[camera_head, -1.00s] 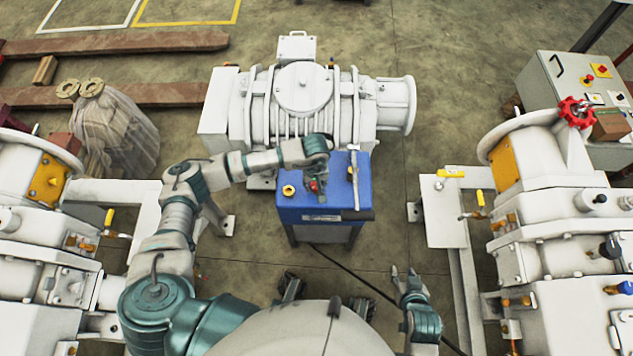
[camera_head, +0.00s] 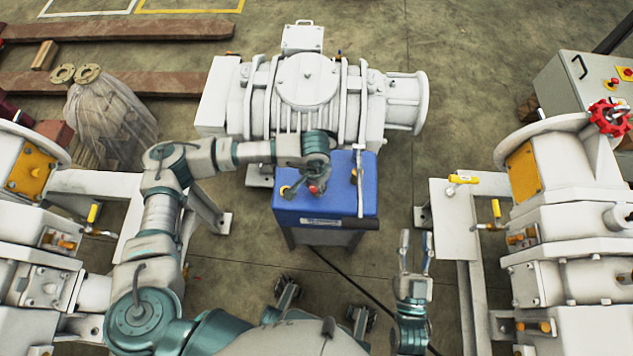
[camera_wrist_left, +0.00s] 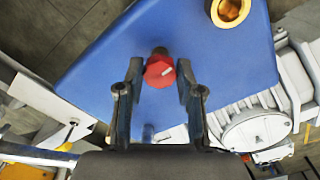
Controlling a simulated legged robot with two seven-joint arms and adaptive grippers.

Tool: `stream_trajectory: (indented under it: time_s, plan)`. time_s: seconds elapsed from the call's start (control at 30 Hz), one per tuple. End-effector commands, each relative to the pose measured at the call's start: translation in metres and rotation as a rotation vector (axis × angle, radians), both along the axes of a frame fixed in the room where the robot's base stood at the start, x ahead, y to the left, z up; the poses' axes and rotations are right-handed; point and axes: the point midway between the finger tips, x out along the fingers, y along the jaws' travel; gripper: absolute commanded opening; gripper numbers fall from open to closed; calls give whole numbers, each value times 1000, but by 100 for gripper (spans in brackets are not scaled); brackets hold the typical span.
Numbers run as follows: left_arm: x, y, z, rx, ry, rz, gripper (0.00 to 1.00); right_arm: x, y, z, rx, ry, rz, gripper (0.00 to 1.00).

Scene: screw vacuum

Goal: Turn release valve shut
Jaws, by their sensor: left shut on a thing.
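A red valve knob (camera_head: 315,189) sits on top of the blue box (camera_head: 350,210). My left gripper (camera_head: 314,179) is over the blue box. In the left wrist view its two dark fingers (camera_wrist_left: 160,82) are on opposite sides of the red knob, shut on it. My right gripper (camera_head: 416,242) is open and empty, to the right of the box and nearer to me, fingers pointing away from me.
White machines with yellow-handled valves (camera_head: 463,179) flank both sides. Floor is free right of the box.

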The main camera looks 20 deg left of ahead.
Motion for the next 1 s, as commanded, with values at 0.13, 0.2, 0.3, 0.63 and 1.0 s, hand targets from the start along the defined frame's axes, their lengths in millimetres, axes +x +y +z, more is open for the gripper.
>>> stream_trajectory:
  time_s: [0.13,0.2,0.3,0.63,1.0]
  plan:
    - [6,1,2,-2,-18,-58,1,-3,0,9,25,-77,0,40]
    - [6,1,3,-2,-18,-80,1,-5,0,13,33,-104,-1,40]
    - [6,1,4,-3,-19,-100,1,-6,0,17,41,-130,-1,40]
    - [6,1,6,-3,-20,-117,1,-7,0,21,49,-152,-2,40]
    - [4,0,4,-2,-14,-119,61,-5,0,19,48,-149,-1,40]
